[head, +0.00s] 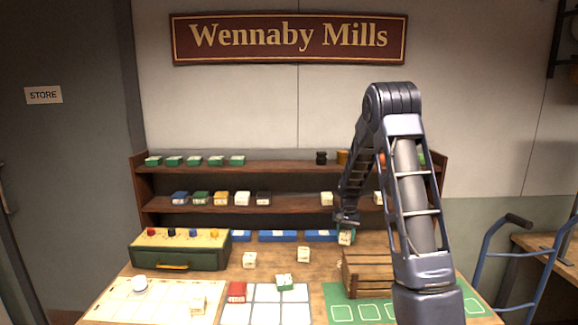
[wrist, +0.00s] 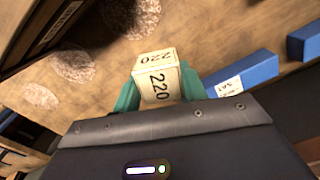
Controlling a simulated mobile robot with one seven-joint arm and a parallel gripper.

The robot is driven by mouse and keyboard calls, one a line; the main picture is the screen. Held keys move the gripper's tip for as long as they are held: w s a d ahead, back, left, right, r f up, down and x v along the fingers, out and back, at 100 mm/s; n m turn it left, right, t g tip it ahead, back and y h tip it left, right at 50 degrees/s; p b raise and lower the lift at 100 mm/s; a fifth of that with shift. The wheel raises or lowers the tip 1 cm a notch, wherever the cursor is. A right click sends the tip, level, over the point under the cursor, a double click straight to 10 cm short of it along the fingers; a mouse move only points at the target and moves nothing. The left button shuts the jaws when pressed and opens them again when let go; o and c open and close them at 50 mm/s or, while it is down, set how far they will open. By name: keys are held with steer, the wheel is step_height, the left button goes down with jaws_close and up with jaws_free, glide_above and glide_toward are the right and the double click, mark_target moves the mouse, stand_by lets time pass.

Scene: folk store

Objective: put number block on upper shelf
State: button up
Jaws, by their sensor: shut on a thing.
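My gripper (head: 346,221) is shut on a cream number block (wrist: 157,86) marked 220. Its teal fingers sit on either side of the block in the wrist view. In the head view the held block (head: 345,238) hangs over the back of the table, below the lower shelf and near the crate. The upper shelf (head: 280,168) bears several green-and-white blocks (head: 195,160) at left and dark and orange items towards the right; its middle is bare. My arm hides part of its right side.
The lower shelf (head: 290,208) bears several coloured blocks. A green box (head: 180,257), blue bars (head: 278,236), loose cream blocks (head: 303,254) and a wooden crate (head: 368,274) are on the table. Mats cover the front. A blue hand truck (head: 483,265) stands at right.

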steer(key=f+n, duration=0.1)
steer(key=d+f+n, duration=0.1)
steer(key=f, duration=0.1)
steer(key=d+f+n, duration=0.1)
steer(key=n, duration=0.1)
steer(key=shift+w+d+f, duration=0.1)
steer(key=shift+w+f, duration=0.05)
steer(key=shift+w, duration=0.25)
steer(key=shift+a, duration=0.3)
steer(key=s+a+r+m, duration=0.15)
steer(key=a+r, duration=0.25)
steer(key=a, duration=0.7)
steer(key=a+r+m, duration=0.2)
steer(key=a+r, duration=0.3)
steer(key=a, duration=0.5)
steer(key=a+r+m, duration=0.2)
steer(key=a+r, duration=0.4)
steer(key=r, duration=0.3)
step_height(320, 180, up, 37)
steer(key=m, duration=1.2)
glide_above(293, 164)
steer(key=f, duration=1.9)
steer(key=shift+w+d+f, duration=0.1)
steer(key=shift+w+f, duration=0.1)
steer(key=shift+f, duration=0.15)
